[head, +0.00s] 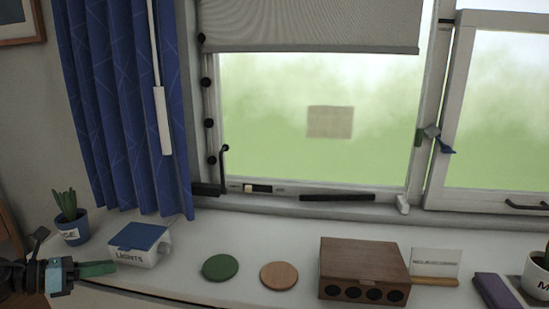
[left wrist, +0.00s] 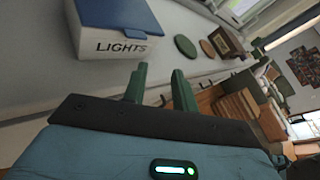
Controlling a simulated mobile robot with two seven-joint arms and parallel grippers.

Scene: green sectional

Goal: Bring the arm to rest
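My left gripper (head: 98,268) is at the lower left of the head view, in front of the windowsill. In the left wrist view its two green fingers (left wrist: 158,86) stand apart with nothing between them. A white box with a blue lid, marked LIGHTS (head: 138,252), sits on the sill just right of and behind the fingertips. The box also shows at the upper left of the wrist view (left wrist: 115,45), beyond the fingers. I cannot tell exactly how close the fingers are to it. My right gripper is not in view.
On the sill (head: 215,232) are a plant in a blue pot (head: 72,228), green (head: 220,267) and tan (head: 279,276) discs, a brown wooden box (head: 362,262), a card (head: 435,262) and a white pot (head: 538,284). A blue curtain (head: 125,110) hangs at left.

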